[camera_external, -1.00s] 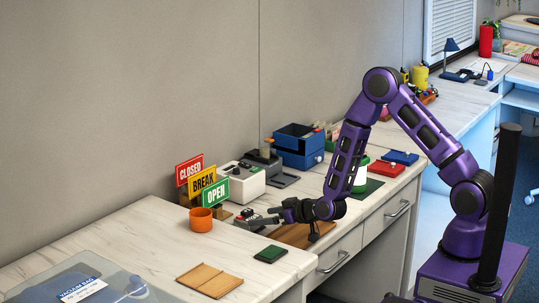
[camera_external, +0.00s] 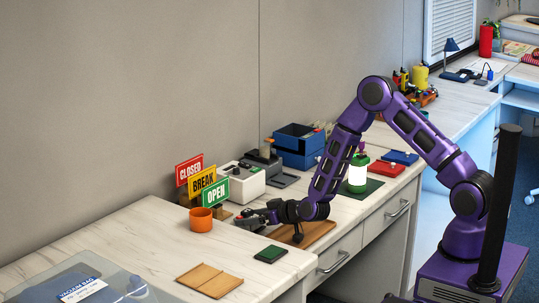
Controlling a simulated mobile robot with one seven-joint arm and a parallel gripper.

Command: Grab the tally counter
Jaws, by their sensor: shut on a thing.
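The tally counter (camera_external: 247,221) is a small dark and grey device at the front of the counter, just right of the orange cup. My gripper (camera_external: 260,216) reaches it from the right, low over the worktop, and is shut on it. The fingers cover part of the counter. I cannot tell whether it is lifted off the surface.
The orange cup (camera_external: 201,220) stands close left, with the CLOSED, BREAK and OPEN signs (camera_external: 202,180) behind. A white box (camera_external: 241,181) is behind my gripper. A dark green pad (camera_external: 271,254) and a brown folder (camera_external: 209,280) lie in front.

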